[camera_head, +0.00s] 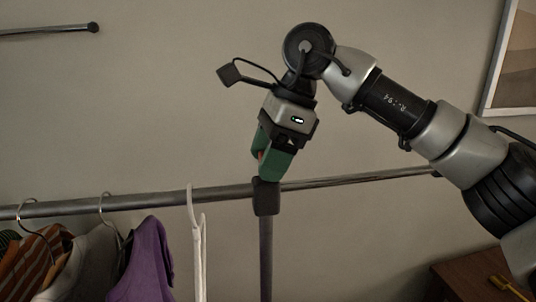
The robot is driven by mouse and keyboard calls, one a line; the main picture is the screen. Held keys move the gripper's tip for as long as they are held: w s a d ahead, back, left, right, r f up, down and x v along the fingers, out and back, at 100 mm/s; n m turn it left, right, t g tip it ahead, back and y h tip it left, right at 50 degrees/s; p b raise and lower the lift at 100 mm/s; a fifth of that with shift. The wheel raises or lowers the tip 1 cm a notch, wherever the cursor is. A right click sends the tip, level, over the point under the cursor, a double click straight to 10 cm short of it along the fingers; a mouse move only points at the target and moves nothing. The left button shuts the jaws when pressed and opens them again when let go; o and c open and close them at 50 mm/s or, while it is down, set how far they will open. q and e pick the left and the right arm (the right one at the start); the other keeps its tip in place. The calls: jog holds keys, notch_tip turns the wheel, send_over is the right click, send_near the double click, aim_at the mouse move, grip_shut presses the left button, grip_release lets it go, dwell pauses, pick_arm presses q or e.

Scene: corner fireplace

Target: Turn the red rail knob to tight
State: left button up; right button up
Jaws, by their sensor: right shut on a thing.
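My right gripper (270,168) comes in from the right and points down at the joint where the rail (340,180) meets its upright post (265,255). Its green fingers are shut on the red rail knob (261,155). Only a small sliver of red shows between the fingers; the rest of the knob is hidden, so I cannot tell how far it is turned. The fingers end just above the black joint block (266,197). My left gripper is not in view.
Clothes hang on the rail at the left, among them a purple garment (146,262). A white hanger (198,240) hangs close to the post. A short wall rod (50,30) is at upper left, a framed picture (515,60) at upper right, and a wooden surface (460,280) at lower right.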

jog(key=shift+b, duration=0.35)
jog(key=m+t+b, duration=0.1)
jog(key=m+b, duration=0.2)
jog(key=m, duration=0.1)
jog(key=shift+s+f+t, duration=0.1)
jog(key=shift+t, duration=0.3)
jog(key=m+t+b, duration=0.1)
jog(key=m+b, duration=0.2)
jog(key=m, duration=0.1)
jog(key=shift+t, duration=0.3)
jog(key=m+b, duration=0.1)
jog(key=m, duration=0.1)
jog(key=m+t+h+b, duration=0.1)
jog(key=m, duration=0.2)
jog(key=shift+s+h+b, duration=0.1)
jog(key=shift+h+b, duration=0.2)
jog(key=shift+b, duration=0.05)
pick_arm(q)
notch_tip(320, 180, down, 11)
jog(key=b, duration=0.1)
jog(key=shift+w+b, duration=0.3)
pick_arm(e)
jog(key=m, duration=0.1)
jog(key=m+h, duration=0.1)
jog(key=m, duration=0.1)
jog(key=m+t, duration=0.1)
jog(key=shift+a+r+m+h, duration=0.1)
jog(key=shift+r+m+h, duration=0.15)
jog(key=shift+m+h, duration=0.15)
jog(key=o, duration=0.9)
